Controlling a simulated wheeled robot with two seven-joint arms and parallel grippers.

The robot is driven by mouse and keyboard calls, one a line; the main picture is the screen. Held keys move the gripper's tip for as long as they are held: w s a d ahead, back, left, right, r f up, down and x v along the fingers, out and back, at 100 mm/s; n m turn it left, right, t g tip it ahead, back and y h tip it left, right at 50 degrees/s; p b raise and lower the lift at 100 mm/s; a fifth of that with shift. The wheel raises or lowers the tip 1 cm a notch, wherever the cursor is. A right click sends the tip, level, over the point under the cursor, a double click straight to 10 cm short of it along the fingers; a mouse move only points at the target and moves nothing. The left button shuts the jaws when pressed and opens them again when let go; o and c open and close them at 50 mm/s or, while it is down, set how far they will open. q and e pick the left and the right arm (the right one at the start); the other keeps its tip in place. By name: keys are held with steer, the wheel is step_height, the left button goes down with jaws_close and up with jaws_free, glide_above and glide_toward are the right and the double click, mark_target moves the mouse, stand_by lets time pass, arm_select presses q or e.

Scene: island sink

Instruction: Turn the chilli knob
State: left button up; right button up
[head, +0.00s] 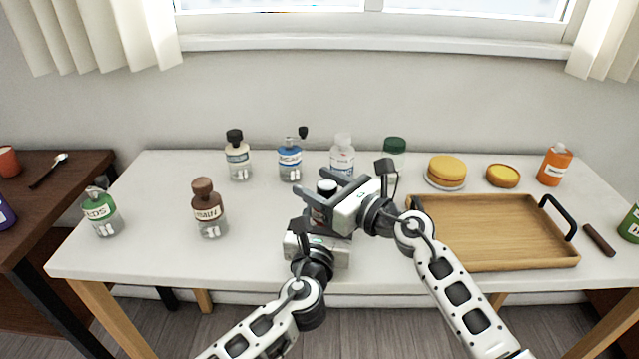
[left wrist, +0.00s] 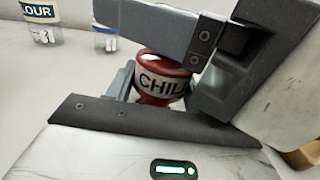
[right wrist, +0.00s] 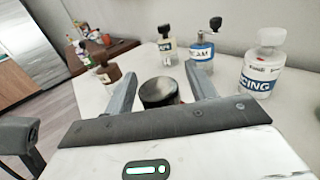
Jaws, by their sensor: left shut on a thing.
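The chilli bottle (head: 317,214) stands near the middle of the white table, largely covered by my grippers in the head view. Its red body and white label (left wrist: 161,86) show in the left wrist view. Its round black knob (right wrist: 158,92) shows in the right wrist view and as a dark top (head: 327,186) in the head view. My left gripper (head: 316,228) is shut on the bottle's body from the front. My right gripper (head: 326,190) is open, above the left one, with a finger on each side of the knob and gaps between.
Several bottles line the back, including a blue-labelled one (head: 290,165) and a clear one (head: 342,155). A brown-topped bottle (head: 208,210) and a green-labelled one (head: 101,214) stand left. A wooden tray (head: 495,235) lies close to the right arm. The front left is clear.

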steer(key=v, duration=1.2)
steer(key=shift+w, duration=0.15)
step_height(320, 180, up, 14)
steer(key=n+g+h, duration=1.1)
steer(key=g+h, duration=0.1)
steer(key=h, duration=0.2)
glide_above(326, 185)
step_height(326, 185, down, 12)
steer(key=shift+r, duration=0.15)
